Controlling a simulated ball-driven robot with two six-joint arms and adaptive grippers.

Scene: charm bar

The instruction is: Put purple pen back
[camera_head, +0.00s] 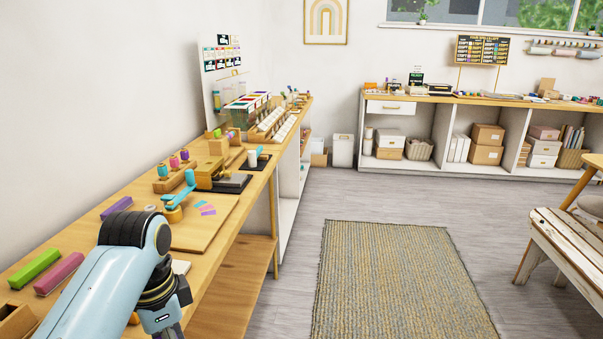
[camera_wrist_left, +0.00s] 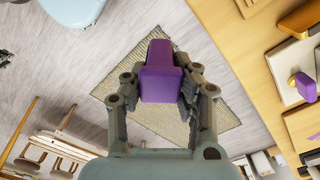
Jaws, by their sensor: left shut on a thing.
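The purple pen (camera_wrist_left: 160,72) is a blocky purple piece in the left wrist view. My left gripper (camera_wrist_left: 160,88) is shut on it, with a grey finger on each side, and floor and rug show behind it. In the head view my left gripper (camera_head: 172,331) is at the bottom edge, beside the table's front edge, mostly cut off; the pen cannot be made out clearly there. My right gripper is not in view.
The wooden table (camera_head: 222,237) along the left wall carries a purple block (camera_head: 116,206), a green block (camera_head: 35,268), a pink block (camera_head: 59,273), a board (camera_head: 190,236) and a turquoise tool (camera_head: 180,190). The rug (camera_head: 395,280) and surrounding floor are clear.

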